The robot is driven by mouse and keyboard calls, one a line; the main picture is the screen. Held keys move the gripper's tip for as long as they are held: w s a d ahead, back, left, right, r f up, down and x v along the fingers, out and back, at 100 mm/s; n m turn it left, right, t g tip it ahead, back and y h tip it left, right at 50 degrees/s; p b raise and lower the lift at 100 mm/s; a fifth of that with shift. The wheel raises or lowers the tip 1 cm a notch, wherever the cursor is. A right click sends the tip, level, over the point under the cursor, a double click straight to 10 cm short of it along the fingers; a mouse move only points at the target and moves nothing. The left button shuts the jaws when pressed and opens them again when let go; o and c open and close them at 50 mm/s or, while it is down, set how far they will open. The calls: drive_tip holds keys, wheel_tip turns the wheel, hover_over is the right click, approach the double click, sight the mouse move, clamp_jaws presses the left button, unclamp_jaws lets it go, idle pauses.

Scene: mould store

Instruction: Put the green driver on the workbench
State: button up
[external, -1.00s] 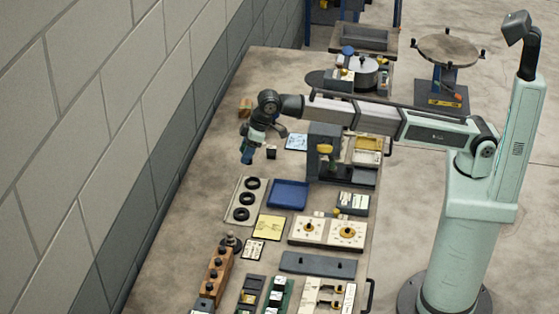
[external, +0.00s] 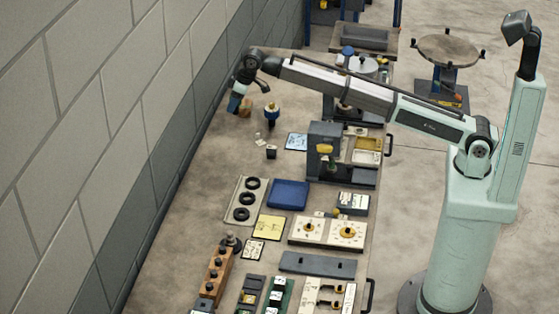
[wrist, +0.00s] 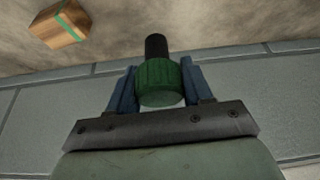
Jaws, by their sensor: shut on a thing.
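My gripper (wrist: 158,85) is shut on the green driver (wrist: 158,80), which sits between its two blue fingers in the wrist view. The driver has a ribbed green body and a black end pointing away from the gripper. In the external view my gripper (external: 236,103) is at the far left of the workbench (external: 200,200), close to the wall. The driver is too small to make out there. I cannot tell how high it is above the bench top.
A wooden block with a green stripe (wrist: 62,22) lies close to my gripper. A blue and yellow item (external: 271,115) stands to the right. The block wall (external: 130,110) runs along the bench's left side. Trays, gauges and a press (external: 325,150) fill the right and near parts.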

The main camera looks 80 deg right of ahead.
drive_tip(key=shift+w+a+f+n+y, duration=0.3)
drive_tip(key=shift+f+n, duration=0.3)
drive_tip(key=shift+f, duration=0.95)
drive_tip(key=shift+w+a+f+n+y, duration=0.2)
drive_tip(key=shift+w+f+n, duration=0.3)
drive_tip(key=shift+f, duration=1.05)
drive_tip(key=shift+w+a+f+n+y, duration=0.25)
drive_tip(key=shift+f+n, duration=0.45)
drive_tip(key=shift+f, duration=0.85)
drive_tip(key=shift+f+g, duration=0.15)
drive_tip(key=shift+g, duration=0.15)
drive_tip(key=o, duration=1.1)
drive_tip(key=v, duration=1.2)
drive_tip(key=shift+s+a, duration=0.1)
